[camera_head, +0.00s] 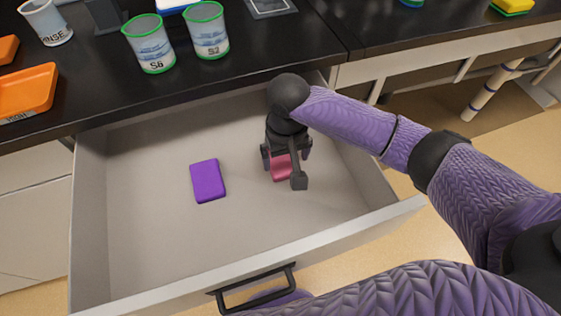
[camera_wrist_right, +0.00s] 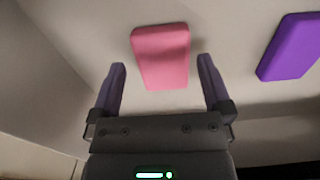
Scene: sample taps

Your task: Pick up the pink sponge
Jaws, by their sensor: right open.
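The pink sponge (camera_head: 280,170) lies flat on the floor of the open drawer, to the right in the head view and partly hidden by my right gripper. My right gripper (camera_head: 284,167) is above the sponge, with its fingers apart. In the right wrist view the pink sponge (camera_wrist_right: 162,56) shows between and beyond the two open fingertips of the right gripper (camera_wrist_right: 161,62), with clear space on both sides. Nothing is held. My left gripper is not in view.
A purple sponge (camera_head: 208,181) lies in the drawer (camera_head: 140,240) to the left of the pink one; it also shows in the right wrist view (camera_wrist_right: 290,47). The drawer walls surround both. Two green-rimmed beakers (camera_head: 149,44) and an orange tray (camera_head: 27,92) stand on the black counter above.

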